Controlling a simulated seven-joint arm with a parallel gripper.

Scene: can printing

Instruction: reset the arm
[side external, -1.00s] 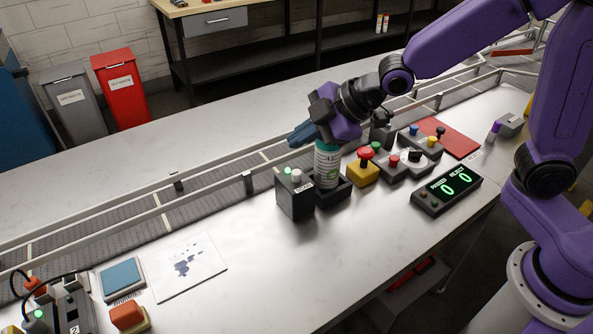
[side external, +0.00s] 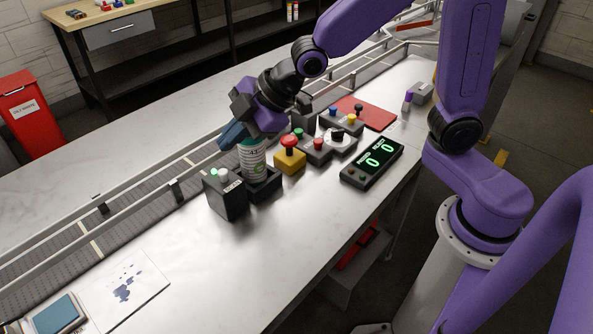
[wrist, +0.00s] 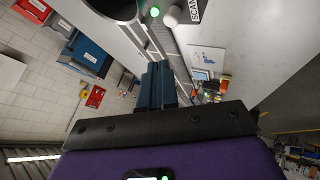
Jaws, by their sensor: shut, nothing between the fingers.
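My gripper (side external: 231,134) is over the workbench, just behind and above a green-and-white can (side external: 253,157) in the side external view. The can stands upright in a black holder (side external: 264,188). My gripper's blue fingers are together and empty, pointing down to the left over the conveyor side. The wrist view also shows the closed fingers (wrist: 157,87) pointing away from the camera. Part of the can's top is hidden by my gripper in the side external view.
A black scanner box (side external: 226,196) stands left of the holder. A yellow-based red button (side external: 289,156), a control panel (side external: 318,148) and a counter display (side external: 372,163) lie to the right. The railed conveyor (side external: 130,208) runs behind.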

